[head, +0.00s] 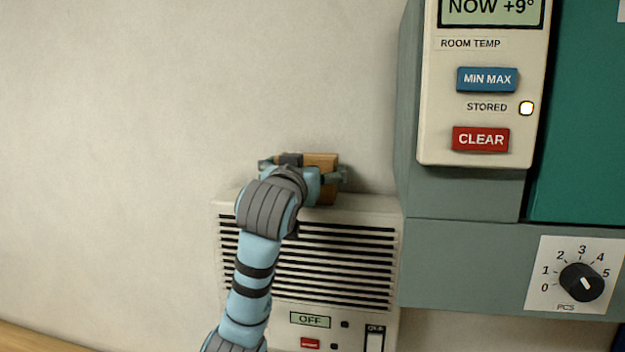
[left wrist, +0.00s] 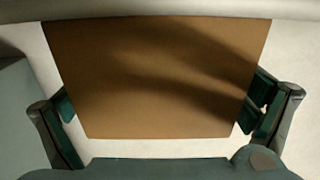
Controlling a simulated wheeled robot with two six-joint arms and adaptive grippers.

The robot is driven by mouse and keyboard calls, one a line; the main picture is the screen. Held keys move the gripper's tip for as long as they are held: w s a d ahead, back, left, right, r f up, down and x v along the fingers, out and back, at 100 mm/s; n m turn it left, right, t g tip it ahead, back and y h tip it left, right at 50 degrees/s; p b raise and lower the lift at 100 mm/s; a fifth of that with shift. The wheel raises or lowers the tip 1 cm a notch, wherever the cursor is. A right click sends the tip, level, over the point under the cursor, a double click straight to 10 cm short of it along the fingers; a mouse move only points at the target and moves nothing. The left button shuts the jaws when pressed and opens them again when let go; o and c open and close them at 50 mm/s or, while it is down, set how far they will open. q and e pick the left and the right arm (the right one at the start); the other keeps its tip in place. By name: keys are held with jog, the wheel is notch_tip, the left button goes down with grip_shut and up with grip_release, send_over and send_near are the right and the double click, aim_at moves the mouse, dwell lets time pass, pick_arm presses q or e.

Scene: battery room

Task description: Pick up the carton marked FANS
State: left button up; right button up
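A plain brown carton (head: 322,163) stands on top of the pale louvred wall unit, close against the wall. My left gripper (head: 303,175) is at the carton, its arm and wrist covering part of it in the head view. In the left wrist view the carton's brown face (left wrist: 155,75) fills the middle. No FANS marking is readable on the visible faces. My right gripper is in neither view.
The louvred unit (head: 385,208) has an OFF display and a red button low on its front. To the right are a grey cabinet (head: 460,245) with a dial and a thermometer panel (head: 480,100) with buttons. The wall to the left is bare.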

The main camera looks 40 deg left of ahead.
pick_arm(q)
jog(key=shift+s+d+r, duration=0.15)
jog(key=shift+d, duration=0.05)
jog(key=c, duration=1.1)
jog(key=shift+c, duration=0.2)
jog(key=shift+r, duration=0.1)
